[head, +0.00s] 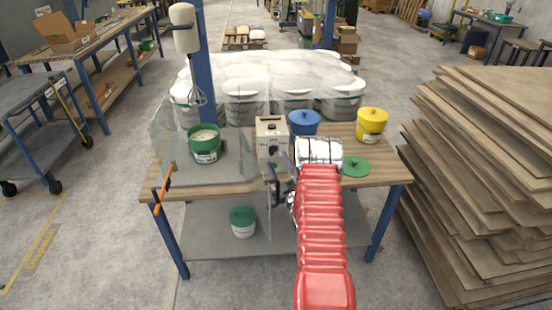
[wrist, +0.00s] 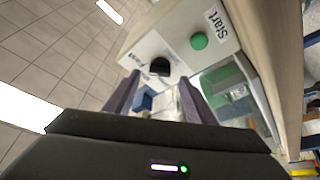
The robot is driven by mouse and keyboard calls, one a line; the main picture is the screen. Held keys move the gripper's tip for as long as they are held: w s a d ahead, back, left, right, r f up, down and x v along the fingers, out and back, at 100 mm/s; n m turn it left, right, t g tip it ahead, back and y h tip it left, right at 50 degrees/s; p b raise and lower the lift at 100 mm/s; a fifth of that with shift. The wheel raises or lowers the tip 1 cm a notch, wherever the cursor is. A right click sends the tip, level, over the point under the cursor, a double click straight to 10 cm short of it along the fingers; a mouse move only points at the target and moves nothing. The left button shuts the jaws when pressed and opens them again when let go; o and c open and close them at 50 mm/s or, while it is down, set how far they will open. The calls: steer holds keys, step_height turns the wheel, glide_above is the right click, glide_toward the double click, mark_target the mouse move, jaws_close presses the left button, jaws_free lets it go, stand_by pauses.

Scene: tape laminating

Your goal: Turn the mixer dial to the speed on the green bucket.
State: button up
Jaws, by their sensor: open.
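The open green bucket (head: 203,150) stands at the table's left under the mixer whisk (head: 198,97). Its label is too small to read. The pale control box (head: 270,145) stands to its right; in the wrist view the box (wrist: 172,40) appears tilted. It carries a black dial (wrist: 160,67) and a green button (wrist: 199,40) marked "Start". My gripper (head: 282,172) is in front of the box. In the wrist view its open fingers (wrist: 158,88) point at the dial, with nothing held; contact cannot be told.
A blue bucket (head: 304,123), a yellow bucket (head: 372,125) and a loose green lid (head: 355,167) are on the table (head: 385,172). A clear screen (head: 170,150) stands around the mixer side. A green-lidded bucket (head: 243,223) is on the lower shelf. Stacked boards (head: 480,150) stand at right.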

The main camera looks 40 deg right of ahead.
mark_target(274, 154)
steer(key=shift+x, duration=1.65)
steer(key=shift+c, duration=0.5)
steer(key=c, duration=0.9)
